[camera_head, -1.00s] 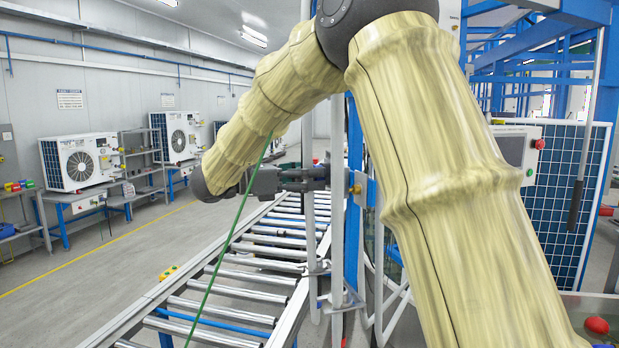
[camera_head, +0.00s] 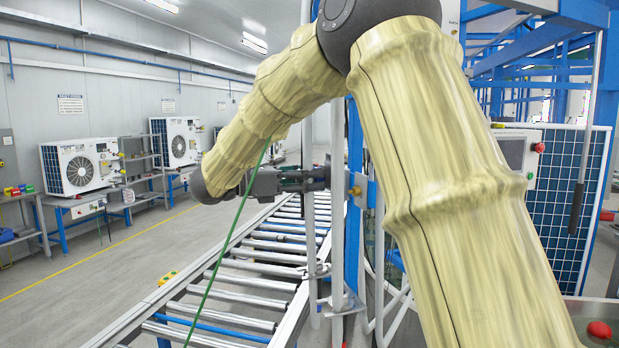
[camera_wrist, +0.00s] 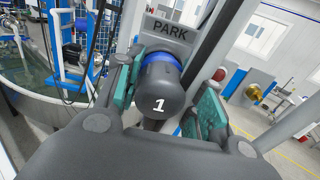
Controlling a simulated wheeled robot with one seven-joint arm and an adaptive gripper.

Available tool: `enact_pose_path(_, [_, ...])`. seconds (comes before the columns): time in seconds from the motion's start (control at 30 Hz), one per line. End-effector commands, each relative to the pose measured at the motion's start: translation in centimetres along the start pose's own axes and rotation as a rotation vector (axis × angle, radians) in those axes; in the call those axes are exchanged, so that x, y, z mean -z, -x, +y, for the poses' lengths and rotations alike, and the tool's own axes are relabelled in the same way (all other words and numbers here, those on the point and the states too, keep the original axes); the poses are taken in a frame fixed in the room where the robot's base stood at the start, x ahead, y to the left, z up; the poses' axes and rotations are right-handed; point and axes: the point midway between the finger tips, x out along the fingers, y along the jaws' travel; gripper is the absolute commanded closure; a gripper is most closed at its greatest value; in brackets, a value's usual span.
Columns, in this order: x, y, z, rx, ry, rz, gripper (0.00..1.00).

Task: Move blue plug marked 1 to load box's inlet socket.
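The plug marked 1 (camera_wrist: 160,90) is dark grey with a blue ring. In the wrist view it sits at a grey plate labelled PARK (camera_wrist: 170,30), its numbered end facing my camera. My gripper (camera_wrist: 165,100) is open around it, one teal-padded finger on each side. The left pad is close to the plug, and a gap shows on the right; contact on the left cannot be told. In the head view my gripper (camera_head: 308,179) is at a grey post, and the plug cannot be made out. I cannot identify the load box or its inlet socket.
Grey upright posts (camera_head: 337,150) and a blue frame stand close by my gripper. A green cable (camera_head: 225,250) crosses in front of the roller conveyor (camera_head: 240,295). A water tank (camera_wrist: 40,110) is at the left in the wrist view. Open floor lies left of the conveyor.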

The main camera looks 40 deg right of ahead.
Motion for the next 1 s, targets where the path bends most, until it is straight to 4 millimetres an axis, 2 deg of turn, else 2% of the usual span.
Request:
enact_pose_path(0.03, [0.0, 0.0, 0.0, 0.0, 0.0, 0.0, 0.94])
enact_pose_path(0.07, [0.0, 0.0, 0.0, 0.0, 0.0, 0.0, 0.99])
enact_pose_path(0.1, [0.0, 0.0, 0.0, 0.0, 0.0, 0.0, 1.0])
enact_pose_path(1.0, [0.1, 2.3, 0.0, 0.001, 0.0, 0.0, 1.0])
